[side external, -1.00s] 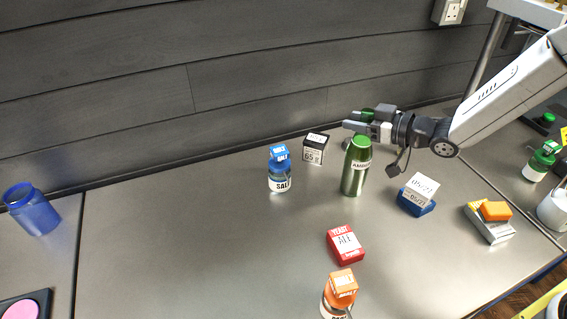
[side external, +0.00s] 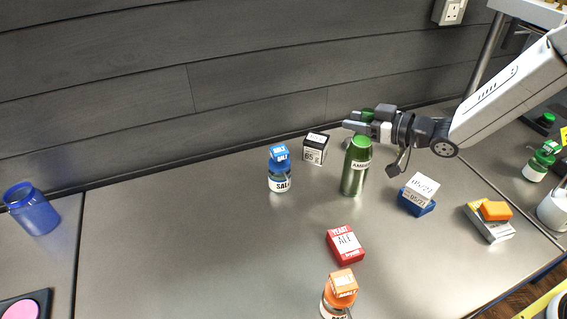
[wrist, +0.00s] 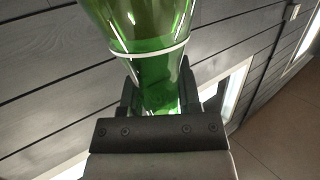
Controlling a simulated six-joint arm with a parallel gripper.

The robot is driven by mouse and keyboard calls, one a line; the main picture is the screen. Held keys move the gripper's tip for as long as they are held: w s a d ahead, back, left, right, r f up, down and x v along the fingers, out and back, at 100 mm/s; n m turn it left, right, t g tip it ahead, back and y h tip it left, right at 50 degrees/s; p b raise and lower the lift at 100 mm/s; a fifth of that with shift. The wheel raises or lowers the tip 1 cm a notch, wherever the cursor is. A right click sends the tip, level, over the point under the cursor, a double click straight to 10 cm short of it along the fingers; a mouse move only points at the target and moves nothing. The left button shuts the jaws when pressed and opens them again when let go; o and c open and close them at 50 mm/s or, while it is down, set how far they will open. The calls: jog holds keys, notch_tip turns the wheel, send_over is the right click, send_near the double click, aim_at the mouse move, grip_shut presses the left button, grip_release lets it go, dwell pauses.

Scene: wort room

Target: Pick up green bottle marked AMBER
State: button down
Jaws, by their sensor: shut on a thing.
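A green bottle marked AMBER (side external: 354,181) stands upright on the steel worktop in the side view, nearer the camera than my gripper (side external: 357,121). My gripper lies roughly level above and behind it. The gripper is shut on a green glass bottle; its green top (side external: 367,114) shows just above the jaws. In the wrist view this translucent green glass bottle (wrist: 150,25) has a pale band, and its narrower part sits between my fingers (wrist: 160,95). No marking on it is readable. Its lower part is hidden in the side view.
A blue SALT jar (side external: 279,172) and a black-and-white box (side external: 315,149) stand to the left. A white box sits on a blue block (side external: 417,208) to the right. A red yeast box (side external: 345,244) and an orange jar (side external: 338,295) stand in front. The worktop's left middle is clear.

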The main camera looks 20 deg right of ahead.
jog(key=shift+r, duration=0.2)
dwell(0.3)
notch_tip(320, 180, up, 10)
dwell(0.7)
jog(key=shift+f, duration=0.1)
jog(key=shift+d, duration=0.1)
dwell(0.4)
